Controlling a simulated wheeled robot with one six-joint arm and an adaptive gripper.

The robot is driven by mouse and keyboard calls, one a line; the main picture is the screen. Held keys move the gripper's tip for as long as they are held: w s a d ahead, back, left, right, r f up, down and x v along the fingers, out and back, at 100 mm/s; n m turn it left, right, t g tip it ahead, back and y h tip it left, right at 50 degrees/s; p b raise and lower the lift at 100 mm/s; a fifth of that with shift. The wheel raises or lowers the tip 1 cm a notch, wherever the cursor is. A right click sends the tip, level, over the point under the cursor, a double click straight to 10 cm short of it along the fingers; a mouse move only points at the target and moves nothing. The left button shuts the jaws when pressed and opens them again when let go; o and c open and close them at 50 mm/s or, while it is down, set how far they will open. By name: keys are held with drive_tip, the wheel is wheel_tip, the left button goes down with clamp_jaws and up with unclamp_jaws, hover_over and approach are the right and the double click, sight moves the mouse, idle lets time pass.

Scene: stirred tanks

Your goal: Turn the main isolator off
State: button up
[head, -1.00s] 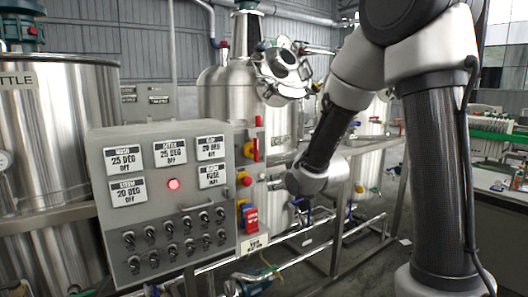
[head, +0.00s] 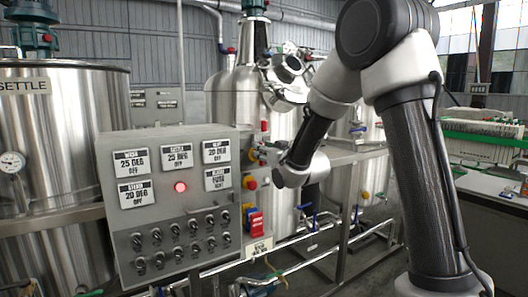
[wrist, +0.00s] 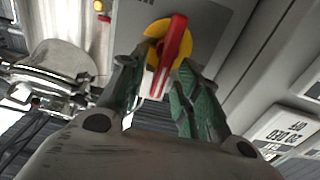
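The isolator is a red lever handle (wrist: 175,42) on a round yellow plate (wrist: 155,53), set on a grey face in the wrist view. In the head view, the red handle (head: 265,126) shows at the right side of the control box, partly hidden by my gripper (head: 262,155). In the wrist view my gripper (wrist: 156,78) is open, with one green-grey finger on each side of the handle's lower part. The handle lies between the fingers, and I cannot tell whether either finger touches it. No label for it is readable.
The grey control box (head: 163,222) carries toggle switches, white display plates and a lit red lamp (head: 180,187). A red button on yellow (head: 250,183) and a red-and-blue fitting (head: 256,221) sit below the handle. Steel tanks (head: 60,130) and pipework stand around.

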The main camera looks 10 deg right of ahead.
clamp_jaws()
drive_tip(key=shift+n, duration=0.3)
drive_tip(key=f+n, duration=0.1)
drive_tip(key=n, duration=0.4)
drive_tip(key=a+n, duration=0.1)
drive_tip(key=n, duration=0.5)
drive_tip(key=a+f+n, duration=0.1)
drive_tip(key=n, duration=0.5)
drive_tip(key=shift+s+a+f, duration=0.2)
drive_tip(key=shift+s+f, duration=0.15)
drive_tip(key=shift+s, duration=0.05)
drive_tip(key=shift+f+n, duration=0.1)
drive_tip(key=shift+n, duration=0.2)
